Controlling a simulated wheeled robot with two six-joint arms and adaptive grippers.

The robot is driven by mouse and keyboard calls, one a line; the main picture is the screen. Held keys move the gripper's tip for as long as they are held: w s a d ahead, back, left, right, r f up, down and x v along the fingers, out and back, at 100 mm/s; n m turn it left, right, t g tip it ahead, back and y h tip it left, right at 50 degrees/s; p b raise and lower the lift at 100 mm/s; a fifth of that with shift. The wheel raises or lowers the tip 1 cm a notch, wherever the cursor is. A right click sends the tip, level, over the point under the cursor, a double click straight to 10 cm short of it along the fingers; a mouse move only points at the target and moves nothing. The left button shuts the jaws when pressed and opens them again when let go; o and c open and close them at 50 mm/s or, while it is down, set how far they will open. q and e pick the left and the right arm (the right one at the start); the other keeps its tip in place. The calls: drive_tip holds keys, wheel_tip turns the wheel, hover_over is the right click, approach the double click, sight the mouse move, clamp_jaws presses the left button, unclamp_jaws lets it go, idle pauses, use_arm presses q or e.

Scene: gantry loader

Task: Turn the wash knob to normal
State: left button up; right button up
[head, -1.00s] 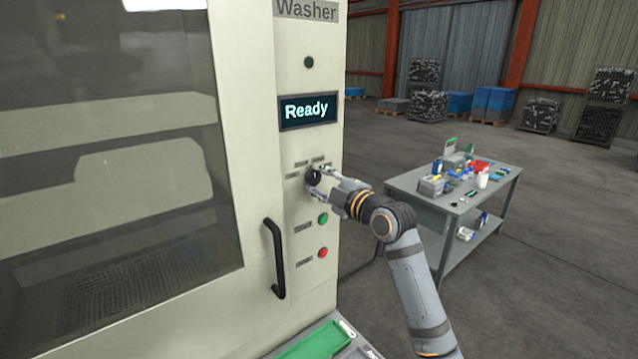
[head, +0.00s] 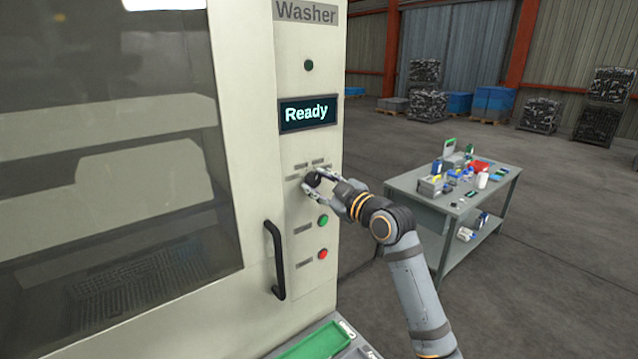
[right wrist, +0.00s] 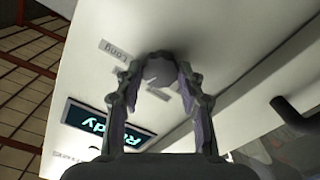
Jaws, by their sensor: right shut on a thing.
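The black wash knob (head: 312,179) is on the cream washer panel, below the display reading "Ready" (head: 308,113). Small grey labels sit around the knob; their words are too small to read in the head view. My right gripper (head: 316,184) is shut on the knob, with a finger on either side. In the right wrist view the knob (right wrist: 160,71) shows as a round face between both fingertips (right wrist: 158,76), and one nearby label reads "Long" (right wrist: 113,53). The knob's pointer direction cannot be told. My left gripper is not in view.
A green button (head: 323,221) and a red button (head: 323,253) sit below the knob. A black door handle (head: 274,260) stands out to the left. A grey table (head: 440,197) with several small items stands to the right. A green tray (head: 312,343) is at the bottom.

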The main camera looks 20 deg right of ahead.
idle(0.3)
drive_tip(key=o, duration=1.2)
drive_tip(key=shift+s+d, duration=0.1)
drive_tip(key=v, duration=0.7)
drive_tip(key=shift+s, duration=0.1)
